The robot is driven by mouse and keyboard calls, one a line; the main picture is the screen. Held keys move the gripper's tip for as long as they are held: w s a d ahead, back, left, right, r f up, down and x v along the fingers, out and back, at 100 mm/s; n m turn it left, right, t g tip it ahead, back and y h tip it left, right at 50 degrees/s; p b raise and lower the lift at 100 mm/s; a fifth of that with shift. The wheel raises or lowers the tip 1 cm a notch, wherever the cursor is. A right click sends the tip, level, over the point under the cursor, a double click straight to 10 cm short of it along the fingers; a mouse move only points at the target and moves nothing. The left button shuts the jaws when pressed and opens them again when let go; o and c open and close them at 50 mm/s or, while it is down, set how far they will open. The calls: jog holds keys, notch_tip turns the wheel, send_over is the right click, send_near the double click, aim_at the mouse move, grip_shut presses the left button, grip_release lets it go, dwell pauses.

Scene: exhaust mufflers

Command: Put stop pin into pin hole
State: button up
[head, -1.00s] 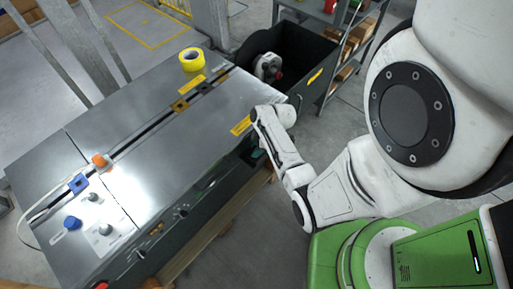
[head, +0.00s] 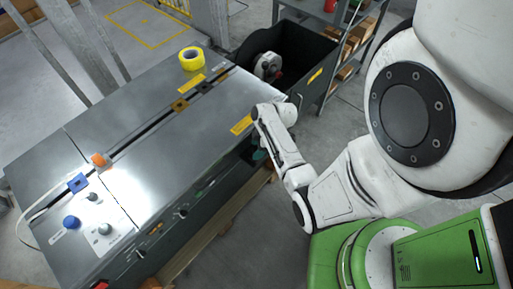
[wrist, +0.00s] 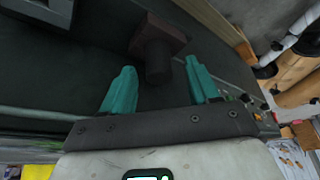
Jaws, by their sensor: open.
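My gripper (wrist: 166,88) has two teal fingers, apart with nothing held between them. A dark reddish-brown square block with a round stub (wrist: 158,48) lies just beyond the fingertips, roughly centred between them. It may be the stop pin, but I cannot tell for sure. In the head view my gripper (head: 258,155) is low beside the right end of the grey machine (head: 185,150), mostly hidden by my arm; only a little teal shows. I cannot make out the pin hole in either view.
A slot runs along the machine top, with orange (head: 99,160), blue (head: 77,182) and brass (head: 180,105) pieces on it. A yellow tape roll (head: 191,59) lies at the back edge. A dark bin (head: 315,56) stands beyond the right end.

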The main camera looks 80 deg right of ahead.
jog(key=v, duration=1)
jog(key=shift+p, duration=0.35)
jog(key=shift+f, duration=0.1)
